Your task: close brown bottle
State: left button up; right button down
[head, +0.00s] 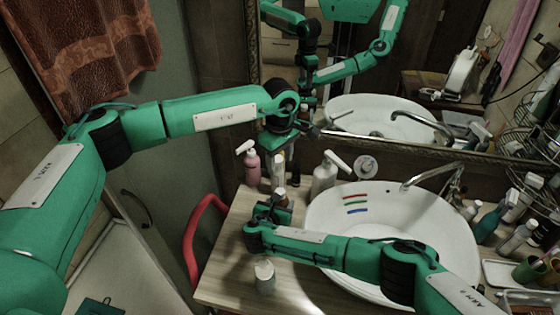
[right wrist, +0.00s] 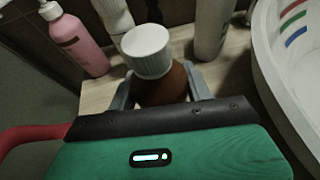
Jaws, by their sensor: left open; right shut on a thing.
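The brown bottle (right wrist: 160,92) shows in the right wrist view between the two fingers of my right gripper (right wrist: 160,92), which is shut on it. A white ribbed cap (right wrist: 147,52) sits over the bottle's top; I cannot tell whether it is screwed down. In the head view my right gripper (head: 268,212) is low over the counter, left of the basin, and mostly hides the bottle. My left gripper (head: 283,150) is above and behind it, pointing down. It is open and does not show in the right wrist view.
A pink pump bottle (head: 252,166) and a white pump bottle (head: 324,174) stand behind. A small white-capped bottle (head: 264,278) stands in front on the wooden counter (head: 225,262). The white basin (head: 440,225) with its faucet (head: 440,178) is on the right, and a mirror is behind.

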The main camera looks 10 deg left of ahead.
jog(key=c, duration=0.5)
grip_release()
jog(key=shift+s, duration=0.15)
pick_arm(q)
notch_tip(320, 180, down, 3)
jog(key=b, duration=0.3)
jog(key=shift+f, duration=0.1)
pick_arm(e)
jog(key=shift+v, duration=6.8)
pick_arm(q)
jog(key=shift+f, duration=0.1)
pick_arm(e)
jog(key=shift+a+f, duration=0.1)
